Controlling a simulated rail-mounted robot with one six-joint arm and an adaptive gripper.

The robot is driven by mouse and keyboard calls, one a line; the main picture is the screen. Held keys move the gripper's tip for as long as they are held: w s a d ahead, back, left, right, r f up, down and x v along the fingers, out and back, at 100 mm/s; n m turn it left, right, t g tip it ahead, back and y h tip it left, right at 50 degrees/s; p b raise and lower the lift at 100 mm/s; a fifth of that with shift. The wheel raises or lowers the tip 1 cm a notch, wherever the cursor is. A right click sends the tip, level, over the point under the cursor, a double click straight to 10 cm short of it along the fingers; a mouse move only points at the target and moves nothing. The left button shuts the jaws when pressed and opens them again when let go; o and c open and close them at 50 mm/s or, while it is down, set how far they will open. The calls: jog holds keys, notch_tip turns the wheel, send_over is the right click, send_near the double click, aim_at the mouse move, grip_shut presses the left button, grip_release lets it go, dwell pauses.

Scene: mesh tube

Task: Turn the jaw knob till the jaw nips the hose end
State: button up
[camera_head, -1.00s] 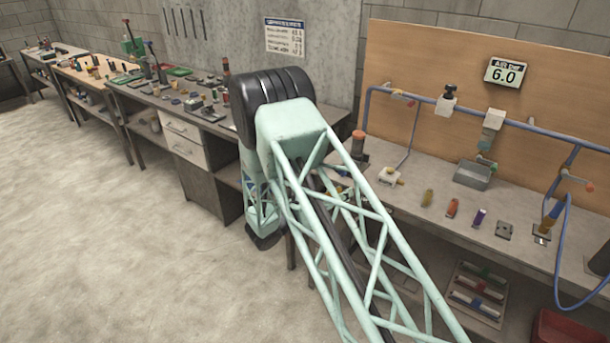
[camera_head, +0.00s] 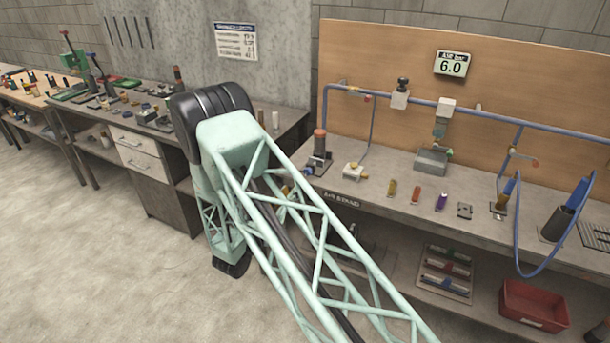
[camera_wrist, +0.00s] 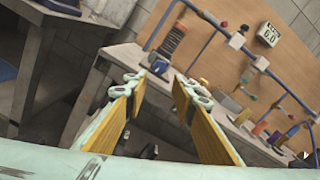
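My gripper (camera_wrist: 158,88) is open and empty in the wrist view, its two yellow-padded fingers spread apart above and short of the air bench. In the head view it is hidden behind my arm. A blue hose (camera_head: 518,240) loops down over the bench's front edge at the right. Near its upper end, a small upright fitting with blue and orange parts (camera_head: 504,193) stands on a dark plate. Whether this is the jaw with its knob, and whether it touches the hose end, is too small to tell.
The air bench (camera_head: 400,205) carries a white block (camera_head: 354,172), a grey box (camera_head: 432,161), several small coloured pieces and a dark cup (camera_head: 557,222). A blue pipe (camera_head: 470,112) crosses the back board. A red bin (camera_head: 535,305) sits below. Open floor lies left.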

aim_at(307, 173)
jog(key=shift+x, duration=6.75)
jog(key=shift+b, duration=0.3)
jog(key=c, duration=0.6)
